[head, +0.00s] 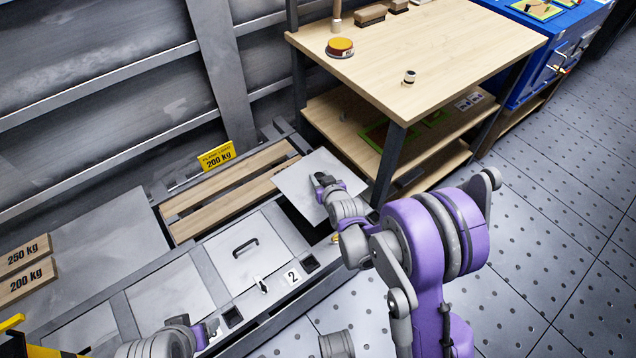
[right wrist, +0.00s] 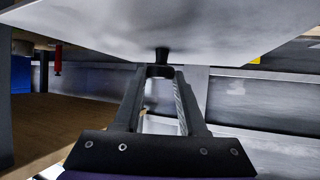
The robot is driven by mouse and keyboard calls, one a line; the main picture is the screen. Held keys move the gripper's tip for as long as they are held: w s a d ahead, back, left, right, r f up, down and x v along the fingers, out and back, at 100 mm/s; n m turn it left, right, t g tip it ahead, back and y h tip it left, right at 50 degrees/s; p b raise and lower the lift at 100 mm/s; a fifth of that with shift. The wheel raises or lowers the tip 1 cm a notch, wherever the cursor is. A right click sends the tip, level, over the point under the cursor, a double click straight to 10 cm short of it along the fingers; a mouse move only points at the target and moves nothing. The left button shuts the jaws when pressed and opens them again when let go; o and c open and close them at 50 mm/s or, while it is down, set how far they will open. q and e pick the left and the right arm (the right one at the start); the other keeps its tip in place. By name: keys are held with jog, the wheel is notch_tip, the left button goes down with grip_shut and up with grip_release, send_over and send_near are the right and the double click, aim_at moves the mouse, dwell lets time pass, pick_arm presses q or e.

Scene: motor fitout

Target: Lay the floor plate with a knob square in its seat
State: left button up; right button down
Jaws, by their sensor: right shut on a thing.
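The floor plate (head: 296,183) is a light grey square sheet, turned askew to the frame and above a dark opening (head: 297,216) that looks like its seat. My right gripper (head: 321,181) is shut on the plate's knob. In the right wrist view the plate (right wrist: 130,25) fills the top, and its black knob (right wrist: 161,55) sits between the tips of my right gripper (right wrist: 160,71). The plate covers much of the opening, so how far it is above the seat cannot be told. My left gripper (head: 206,332) is low at the bottom left, its jaws unclear.
Wooden slats (head: 225,190) lie behind. A wooden workbench (head: 420,50) with a lower shelf and dark leg (head: 388,165) stands close right of the plate.

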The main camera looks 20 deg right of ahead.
jog(key=shift+m+h, duration=0.3)
jog(key=shift+h, duration=0.1)
jog(key=f, duration=0.1)
jog(key=a+f, duration=0.1)
jog(key=w+f, duration=0.1)
jog(key=f, duration=0.1)
jog(key=shift+a, duration=0.15)
jog(key=shift+f+b, duration=1.25)
jog(key=shift+f, duration=1.2)
jog(key=shift+s, duration=0.1)
jog(key=shift+f+b, duration=0.15)
jog(key=shift+b, duration=0.25)
jog(key=shift+f+b, duration=1.5)
jog(key=shift+f, duration=0.05)
jog(key=shift+f, duration=0.2)
jog(key=shift+f+b, duration=0.3)
jog(key=shift+f, duration=0.1)
jog(key=shift+f, duration=0.55)
jog(key=shift+f, duration=0.6)
dwell(0.4)
